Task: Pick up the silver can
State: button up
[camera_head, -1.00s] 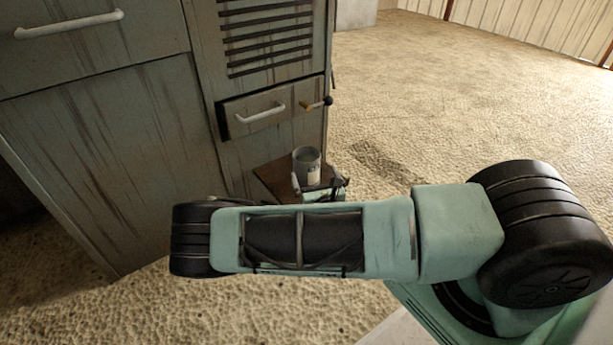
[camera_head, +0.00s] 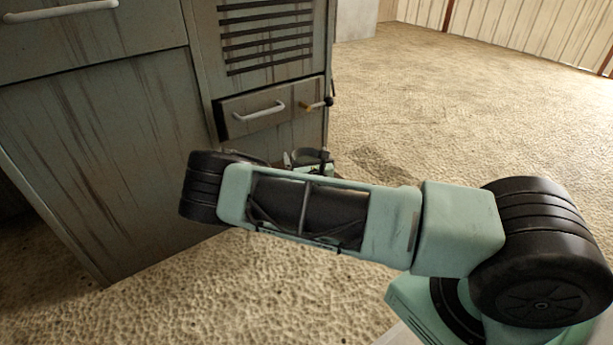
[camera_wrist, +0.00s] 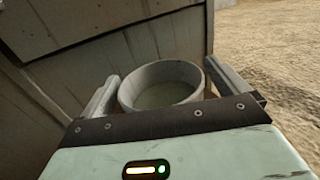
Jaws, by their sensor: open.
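The silver can (camera_wrist: 162,72) is open-topped and upright in the wrist view, seen from above with its rim uppermost. My gripper (camera_wrist: 160,82) is open, with one finger on the left of the can and one on the right. The right finger looks very near the rim; I cannot tell whether either finger touches it. In the head view only the can's upper rim (camera_head: 310,153) shows, between the fingers of my gripper (camera_head: 308,160). My arm hides the rest of the can there.
A weathered grey cabinet (camera_head: 110,150) stands close behind and left of the can. Open sandy floor (camera_head: 460,110) lies to the right.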

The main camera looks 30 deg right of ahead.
jog(key=c, duration=1.9)
jog(key=shift+r, duration=0.15)
jog(key=shift+c, duration=1.2)
